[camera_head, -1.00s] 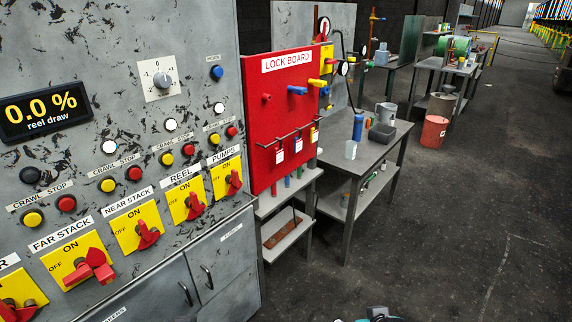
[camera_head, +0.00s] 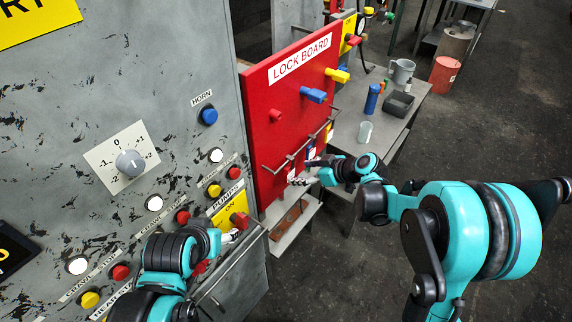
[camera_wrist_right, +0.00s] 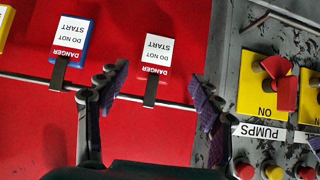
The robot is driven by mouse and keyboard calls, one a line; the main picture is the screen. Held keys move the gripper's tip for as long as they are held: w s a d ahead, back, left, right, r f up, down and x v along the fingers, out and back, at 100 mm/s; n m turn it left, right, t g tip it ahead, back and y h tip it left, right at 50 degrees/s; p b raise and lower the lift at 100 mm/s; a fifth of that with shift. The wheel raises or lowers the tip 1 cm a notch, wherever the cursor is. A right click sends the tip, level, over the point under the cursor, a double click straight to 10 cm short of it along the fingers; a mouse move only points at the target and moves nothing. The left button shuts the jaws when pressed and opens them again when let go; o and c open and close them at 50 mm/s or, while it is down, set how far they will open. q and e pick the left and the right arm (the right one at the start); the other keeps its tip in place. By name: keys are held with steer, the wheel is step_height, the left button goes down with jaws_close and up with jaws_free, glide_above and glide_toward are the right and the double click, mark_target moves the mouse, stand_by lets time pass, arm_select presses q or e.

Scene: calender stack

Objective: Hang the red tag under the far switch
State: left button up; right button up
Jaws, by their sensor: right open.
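The red tag (camera_wrist_right: 155,58), white with a red DANGER band, hangs on the rail of the red lock board (camera_head: 272,90). It also shows small in the head view (camera_head: 292,171). My right gripper (camera_wrist_right: 160,90) is open in front of the board, with its fingers on either side of the red tag's clip and nothing held. In the head view my right gripper (camera_head: 302,181) is at the rail's near end. My left gripper (camera_head: 232,236) is by the pumps switch (camera_head: 239,220); its fingers are too small to read. The far stack switch is out of view.
A blue tag (camera_wrist_right: 72,45) hangs beside the red one, and a yellow tag (camera_wrist_right: 5,25) sits further along. A shelf (camera_head: 292,228) is below the board. A grey table (camera_head: 390,130) with a mug and a blue bottle stands behind.

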mark_target(291, 171)
steer(key=x, duration=0.3)
steer(key=b+x, duration=0.1)
steer(key=x, duration=0.3)
steer(key=shift+w+d+r, duration=0.1)
steer(key=shift+w+d, duration=0.05)
steer(key=shift+w, duration=0.05)
steer(key=c, duration=1.3)
